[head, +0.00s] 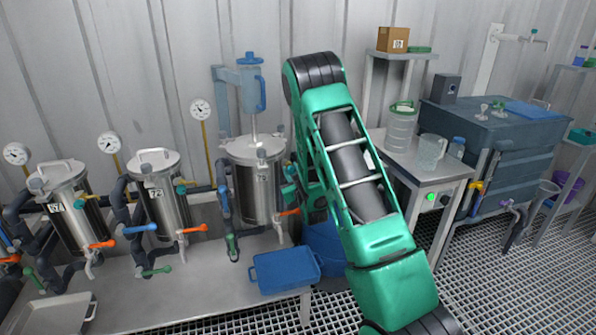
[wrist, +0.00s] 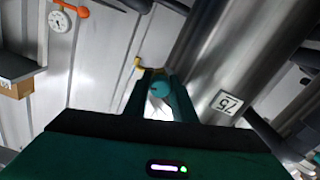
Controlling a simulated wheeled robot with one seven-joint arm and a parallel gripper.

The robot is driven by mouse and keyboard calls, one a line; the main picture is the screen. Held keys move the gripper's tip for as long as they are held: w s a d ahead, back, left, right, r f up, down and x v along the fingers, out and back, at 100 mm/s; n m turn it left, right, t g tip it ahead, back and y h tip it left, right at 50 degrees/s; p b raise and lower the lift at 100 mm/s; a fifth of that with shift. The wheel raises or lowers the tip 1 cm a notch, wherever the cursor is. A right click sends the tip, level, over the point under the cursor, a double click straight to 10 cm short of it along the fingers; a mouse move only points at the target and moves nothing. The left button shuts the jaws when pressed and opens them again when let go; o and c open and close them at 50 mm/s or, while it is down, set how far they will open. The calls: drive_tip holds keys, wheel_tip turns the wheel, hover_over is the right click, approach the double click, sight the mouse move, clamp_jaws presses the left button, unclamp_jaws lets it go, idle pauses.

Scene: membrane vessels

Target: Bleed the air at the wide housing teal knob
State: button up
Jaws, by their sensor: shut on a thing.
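The wide steel housing (head: 256,195) labelled 75 stands at the right end of the row of vessels in the head view. Its wall (wrist: 230,50) and label also show in the wrist view. My gripper (wrist: 160,82) is shut on the round teal knob (wrist: 161,89), which sits between its two fingers beside the housing. A small yellow fitting (wrist: 138,63) lies just left of the fingertips. In the head view my arm hides the right side of the housing, and the knob cannot be made out clearly there.
Two narrower vessels, 72 (head: 165,200) and another (head: 75,215), stand to the left with coloured valve handles. A blue tray (head: 284,270) sits on the bench front below the housing. A side table (head: 425,168) with a jug and container stands to the right of my arm.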

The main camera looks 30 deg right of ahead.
drive_tip(key=n, duration=0.4)
drive_tip(key=shift+s+a+f+n, duration=0.1)
drive_tip(key=shift+a+f+n, duration=0.1)
drive_tip(key=shift+a+n, duration=0.15)
drive_tip(key=n, duration=0.4)
drive_tip(key=shift+d, duration=0.1)
drive_tip(key=m, duration=0.2)
drive_tip(key=shift+f+m, duration=0.1)
drive_tip(key=shift+m, duration=0.25)
drive_tip(key=m, duration=0.9)
drive_tip(key=shift+a+m, duration=0.2)
drive_tip(key=shift+m, duration=0.2)
drive_tip(key=o, duration=1)
drive_tip(key=shift+d+r, duration=0.1)
drive_tip(key=shift+r, duration=0.1)
